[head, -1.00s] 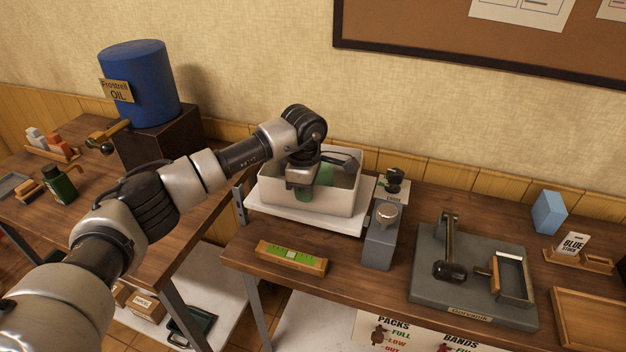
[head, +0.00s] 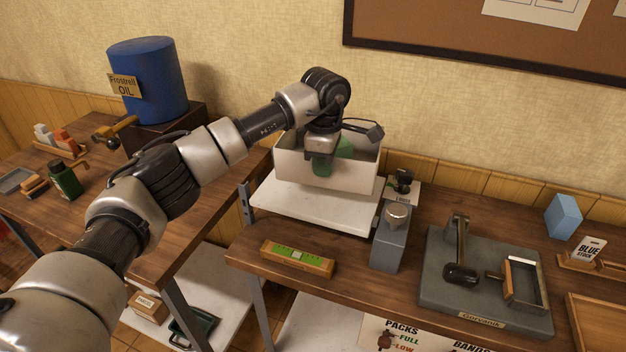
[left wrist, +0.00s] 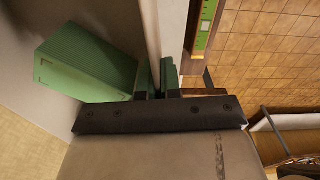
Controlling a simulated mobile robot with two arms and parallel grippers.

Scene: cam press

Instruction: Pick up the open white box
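My wrist hides part of the box's rim and inside. My right gripper is not in view.
A grey post with a round metal top (head: 391,240) stands right of the platform. A green-and-wood level (head: 297,258) lies in front. A grey plate (head: 435,290) with a lever tool is further right. The wall is close behind.

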